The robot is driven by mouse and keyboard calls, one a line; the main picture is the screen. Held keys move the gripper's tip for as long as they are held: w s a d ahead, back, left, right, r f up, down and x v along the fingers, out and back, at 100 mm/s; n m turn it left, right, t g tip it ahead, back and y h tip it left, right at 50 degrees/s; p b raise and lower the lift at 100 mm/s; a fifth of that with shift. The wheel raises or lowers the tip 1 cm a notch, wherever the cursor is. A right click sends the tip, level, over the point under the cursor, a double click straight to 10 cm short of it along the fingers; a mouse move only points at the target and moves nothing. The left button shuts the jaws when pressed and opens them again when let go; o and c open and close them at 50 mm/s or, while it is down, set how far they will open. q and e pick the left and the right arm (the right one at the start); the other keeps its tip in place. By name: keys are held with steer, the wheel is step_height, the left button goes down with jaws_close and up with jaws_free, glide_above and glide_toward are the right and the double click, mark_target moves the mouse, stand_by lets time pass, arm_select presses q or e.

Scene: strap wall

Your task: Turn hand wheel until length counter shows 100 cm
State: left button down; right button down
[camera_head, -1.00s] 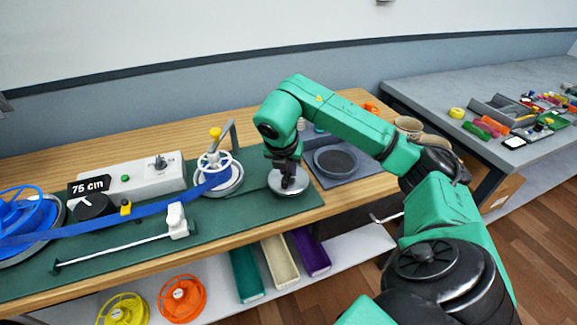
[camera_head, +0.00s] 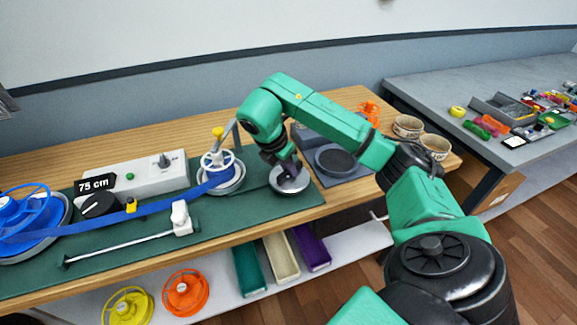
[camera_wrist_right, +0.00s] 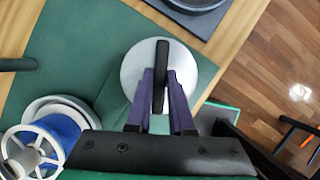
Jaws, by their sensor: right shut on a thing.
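The length counter (camera_head: 96,184) is a black display reading 75 cm, at the left of the head view. The hand wheel seems to be the silver disc (camera_head: 289,183) at the right end of the green mat; it also shows in the right wrist view (camera_wrist_right: 205,72). A black bar grip (camera_wrist_right: 162,52) stands across it. My right gripper (camera_wrist_right: 160,105), with purple fingers, is shut on that bar; in the head view its jaws (camera_head: 287,172) reach down over the disc from above. My left gripper is not in view.
A blue strap (camera_head: 130,218) runs from a blue reel (camera_head: 22,215) at the left to a white-spoked spool (camera_head: 217,165) beside the disc. A grey control box (camera_head: 150,175) stands behind the strap. A round dark dish (camera_head: 335,161) lies right of the disc.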

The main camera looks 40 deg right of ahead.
steer(key=c, duration=0.8)
jaws_free()
steer(key=p+v, duration=0.8)
steer(key=v, duration=0.6)
steer(key=shift+a+r, duration=0.2)
steer(key=shift+r, duration=0.05)
